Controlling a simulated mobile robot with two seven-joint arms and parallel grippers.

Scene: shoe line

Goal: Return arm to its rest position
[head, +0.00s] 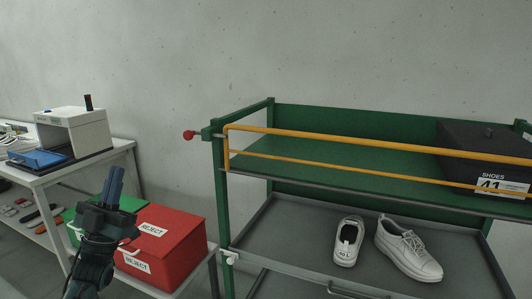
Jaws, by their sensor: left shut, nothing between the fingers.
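My left gripper (114,186) stands upright at the lower left, its two fingers together and pointing up, with nothing between them. It shows in front of the red reject box and a green box, apart from the shelf rack. My right gripper is not in the head view.
A green rack (218,200) with a yellow rail (340,138) fills the right side. A black shoe box (480,150) sits on its upper shelf; two white shoes (408,250) stand below. A red reject box (165,250) and a table with a white machine (75,132) are left.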

